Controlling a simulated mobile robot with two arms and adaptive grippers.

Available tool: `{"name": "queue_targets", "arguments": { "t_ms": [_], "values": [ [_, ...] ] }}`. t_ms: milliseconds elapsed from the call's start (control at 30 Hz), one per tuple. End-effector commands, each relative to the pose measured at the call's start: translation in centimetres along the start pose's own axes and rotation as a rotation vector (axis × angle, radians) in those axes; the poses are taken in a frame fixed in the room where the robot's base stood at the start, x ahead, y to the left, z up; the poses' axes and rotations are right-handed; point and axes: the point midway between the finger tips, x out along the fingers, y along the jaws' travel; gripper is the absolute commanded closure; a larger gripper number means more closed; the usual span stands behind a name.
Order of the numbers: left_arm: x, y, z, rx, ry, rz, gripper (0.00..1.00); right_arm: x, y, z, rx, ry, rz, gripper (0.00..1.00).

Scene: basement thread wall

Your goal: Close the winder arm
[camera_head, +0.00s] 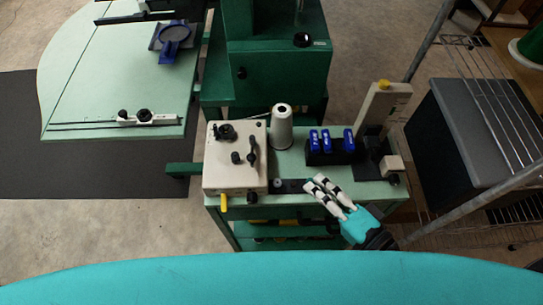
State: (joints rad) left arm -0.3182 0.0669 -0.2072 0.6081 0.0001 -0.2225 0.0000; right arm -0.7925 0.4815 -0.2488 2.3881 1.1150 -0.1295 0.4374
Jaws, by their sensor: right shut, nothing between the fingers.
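A cream box-shaped unit (215,173) stands at the left end of a green bench. It carries several black knobs, a black lever-like arm (252,148) on its right side, and a yellow tab at its front. I take this as the winder, but the arm's exact position is too small to tell. My right gripper (315,183), with white and black fingers and a turquoise wrist, is shut and empty. It is over the bench's front edge, right of the cream unit and apart from it. My left gripper is not in view.
A white thread cone (281,130) stands right of the unit. A black holder with blue blocks (327,142) and a cream upright device (377,108) stand farther right. A metal wire rack (490,120) and a dark bin (450,135) bound the right side.

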Motion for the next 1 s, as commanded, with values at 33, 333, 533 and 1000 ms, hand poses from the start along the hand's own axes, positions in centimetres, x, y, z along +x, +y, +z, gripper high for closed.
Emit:
{"name": "queue_targets", "arguments": {
  "t_ms": [33,333,533,1000],
  "values": [
    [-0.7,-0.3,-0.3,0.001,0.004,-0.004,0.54,0.7,-0.5,-0.2,0.001,0.005,-0.004,1.0],
    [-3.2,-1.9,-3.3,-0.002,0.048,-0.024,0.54,7.0,-0.7,-0.1,0.004,0.002,-0.006,1.0],
    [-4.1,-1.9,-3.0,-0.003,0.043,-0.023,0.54,10.2,-0.4,1.1,0.005,-0.001,-0.001,1.0],
    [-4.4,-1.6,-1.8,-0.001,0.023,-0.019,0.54,11.9,-0.1,2.9,-0.001,-0.001,0.0,1.0]
  ]
}}
